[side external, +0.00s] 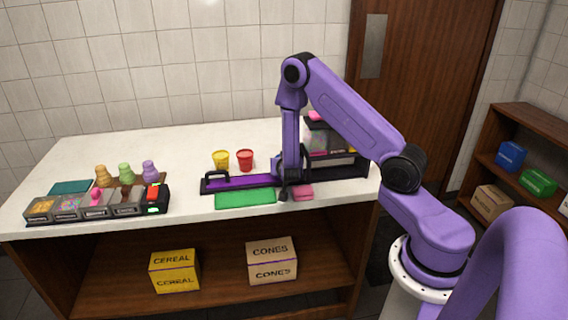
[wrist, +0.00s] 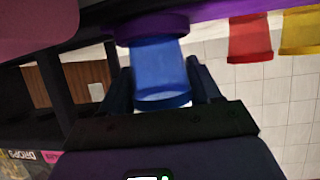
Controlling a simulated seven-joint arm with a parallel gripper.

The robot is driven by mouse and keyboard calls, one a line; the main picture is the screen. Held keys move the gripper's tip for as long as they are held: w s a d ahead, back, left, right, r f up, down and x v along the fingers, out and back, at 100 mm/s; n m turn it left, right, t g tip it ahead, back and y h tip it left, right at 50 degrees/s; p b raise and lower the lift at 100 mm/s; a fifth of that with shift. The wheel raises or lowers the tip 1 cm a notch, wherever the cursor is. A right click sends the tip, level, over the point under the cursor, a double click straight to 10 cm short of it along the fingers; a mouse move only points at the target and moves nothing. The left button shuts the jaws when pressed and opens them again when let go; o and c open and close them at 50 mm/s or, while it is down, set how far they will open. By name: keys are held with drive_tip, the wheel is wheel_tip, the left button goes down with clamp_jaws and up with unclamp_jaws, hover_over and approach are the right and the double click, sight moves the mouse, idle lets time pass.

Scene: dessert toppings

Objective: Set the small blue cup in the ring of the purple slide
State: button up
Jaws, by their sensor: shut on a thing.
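The small blue cup (wrist: 160,72) is between the fingers of my gripper (wrist: 158,85) in the wrist view, which shows the scene upside down. My gripper is shut on the cup. The cup's base meets a dark purple ring (wrist: 146,28); I cannot tell how far it sits inside. In the side view the purple slide (side external: 240,181) lies along the counter, with a black handle at its left end. My gripper is low over the slide's right part there, and the blue cup is hidden by my arm.
A yellow cup (side external: 221,160) and a red cup (side external: 245,160) stand behind the slide. A dispenser (side external: 330,145) stands at the right; topping trays (side external: 68,207) are at the left.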

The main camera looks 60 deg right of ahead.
drive_tip(key=shift+f, duration=0.1)
drive_tip(key=o, duration=1)
